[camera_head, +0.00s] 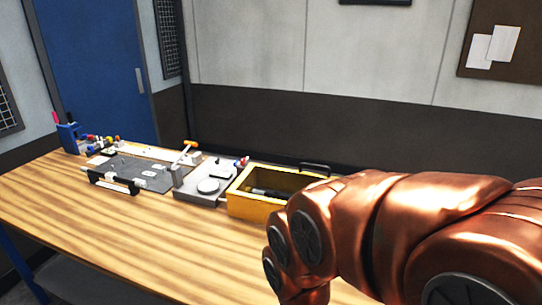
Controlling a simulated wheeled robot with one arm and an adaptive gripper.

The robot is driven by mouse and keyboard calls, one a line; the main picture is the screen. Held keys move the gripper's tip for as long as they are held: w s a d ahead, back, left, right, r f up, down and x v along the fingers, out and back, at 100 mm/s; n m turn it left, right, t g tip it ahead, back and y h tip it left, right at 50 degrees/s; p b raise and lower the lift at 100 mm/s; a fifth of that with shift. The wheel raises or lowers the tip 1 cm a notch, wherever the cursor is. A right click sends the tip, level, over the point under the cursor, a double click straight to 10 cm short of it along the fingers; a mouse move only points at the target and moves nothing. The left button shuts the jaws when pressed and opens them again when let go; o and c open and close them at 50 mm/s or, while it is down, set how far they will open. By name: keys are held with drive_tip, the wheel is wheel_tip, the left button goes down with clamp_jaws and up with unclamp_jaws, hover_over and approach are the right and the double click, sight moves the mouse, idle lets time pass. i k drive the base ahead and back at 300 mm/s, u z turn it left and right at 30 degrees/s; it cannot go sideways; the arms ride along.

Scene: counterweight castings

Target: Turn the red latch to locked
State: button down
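A small red piece (241,163), which may be the red latch, shows at the back right corner of a grey metal fixture (190,192) on the table. It is too small to tell which way it is turned. The fixture bears a round pale disc (208,186). My copper-coloured arm fills the lower right of the view, in front of the table and right of the fixture. My gripper itself does not show.
A yellow open box (256,211) with dark things inside stands just right of the fixture. A dark grey board (133,173) and an orange-handled tool (184,152) are to the left. A blue holder (69,138) stands at the far left. The wooden table's front (120,240) is clear.

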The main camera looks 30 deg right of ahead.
sight(243, 161)
drive_tip(key=z, duration=0.4)
drive_tip(key=k, duration=0.5)
drive_tip(key=u, duration=1.7)
drive_tip(key=i, duration=2.7)
drive_tip(key=z, duration=2.7)
drive_tip(key=i, duration=0.3)
drive_tip(key=z, duration=0.15)
